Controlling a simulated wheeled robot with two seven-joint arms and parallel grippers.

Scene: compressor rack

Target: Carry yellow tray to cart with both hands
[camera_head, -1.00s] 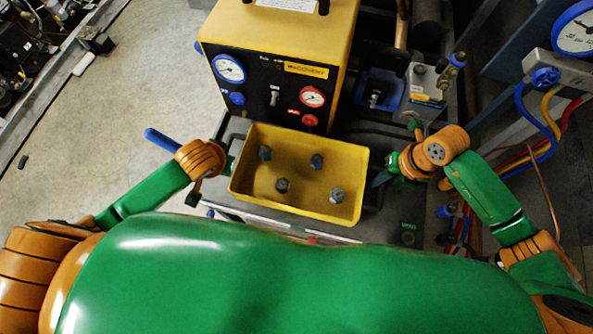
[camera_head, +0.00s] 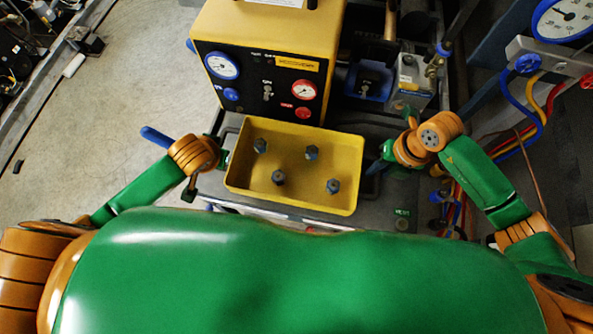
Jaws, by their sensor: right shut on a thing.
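The yellow tray (camera_head: 290,198) is in the middle of the head view, in front of a yellow machine. It looks roughly level and holds several dark hex bolts (camera_head: 311,152). My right gripper (camera_head: 380,160) is at the tray's right edge and is shut on the tray. My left gripper (camera_head: 219,160) is at the tray's left edge; its fingertips are too small and partly hidden to show whether they grip. The tray is over the grey cart top (camera_head: 402,190); whether it touches the top cannot be told.
The yellow machine (camera_head: 323,50) with gauges stands close behind the tray. A grey valve block (camera_head: 412,82) and blue holder (camera_head: 370,82) are at back right. Coloured hoses (camera_head: 518,112) and a gauge manifold (camera_head: 545,57) are at the right. Open floor (camera_head: 110,125) lies left.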

